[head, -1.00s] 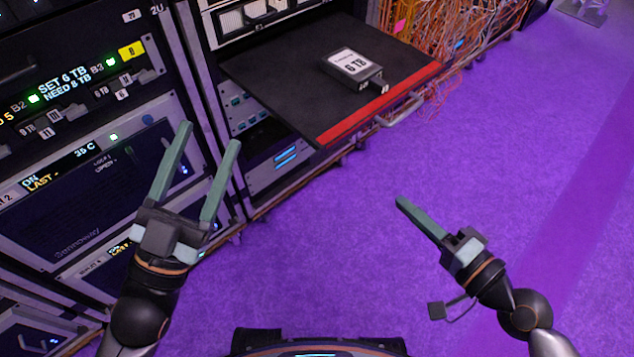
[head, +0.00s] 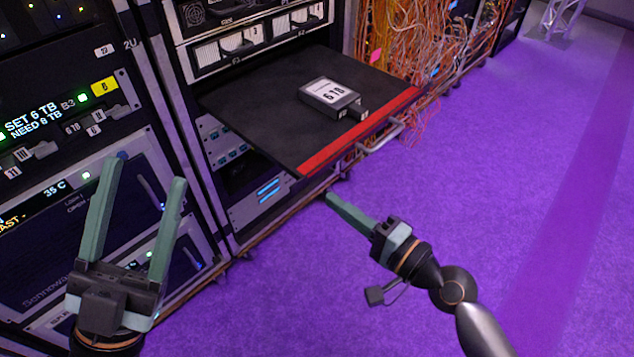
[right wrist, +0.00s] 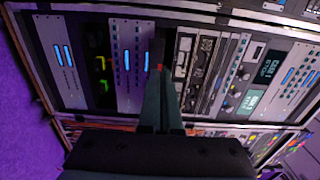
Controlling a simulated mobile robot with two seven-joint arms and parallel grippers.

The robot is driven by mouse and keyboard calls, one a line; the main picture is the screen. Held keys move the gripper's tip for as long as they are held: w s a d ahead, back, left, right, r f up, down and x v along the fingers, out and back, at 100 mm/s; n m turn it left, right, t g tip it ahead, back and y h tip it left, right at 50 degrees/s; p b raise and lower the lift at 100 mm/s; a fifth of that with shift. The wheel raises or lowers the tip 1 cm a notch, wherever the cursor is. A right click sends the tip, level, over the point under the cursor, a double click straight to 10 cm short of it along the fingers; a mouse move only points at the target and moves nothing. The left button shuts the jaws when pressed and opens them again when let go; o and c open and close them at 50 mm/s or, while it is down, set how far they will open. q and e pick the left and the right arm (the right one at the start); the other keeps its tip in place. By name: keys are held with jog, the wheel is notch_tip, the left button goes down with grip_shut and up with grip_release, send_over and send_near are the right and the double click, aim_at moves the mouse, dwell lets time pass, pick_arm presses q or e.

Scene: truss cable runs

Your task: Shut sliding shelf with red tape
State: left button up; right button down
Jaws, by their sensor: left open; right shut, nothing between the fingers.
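The sliding shelf (head: 255,120) is a black tray pulled out of the rack, with red tape (head: 360,131) along its front edge and a metal handle (head: 382,134) in front. A drive labelled 6 TB (head: 331,97) lies on it near the front. My left gripper (head: 148,168) is open and empty, left of the shelf in front of the left rack. My right gripper (head: 330,198) is shut and empty, below and in front of the taped edge, apart from it. Its shut fingers also show in the right wrist view (right wrist: 161,75), pointing toward the rack.
The left rack (head: 60,130) carries lit displays. Orange cables (head: 425,45) hang in a tangle behind and right of the shelf. A truss stand (head: 562,15) is at the far right. The purple floor (head: 500,200) is clear in front.

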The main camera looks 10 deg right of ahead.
aim_at(304, 180)
jog(key=x, duration=0.5)
jog(key=shift+w+a, duration=0.1)
jog(key=shift+w, duration=0.05)
pick_arm(q)
jog(key=shift+f, duration=0.1)
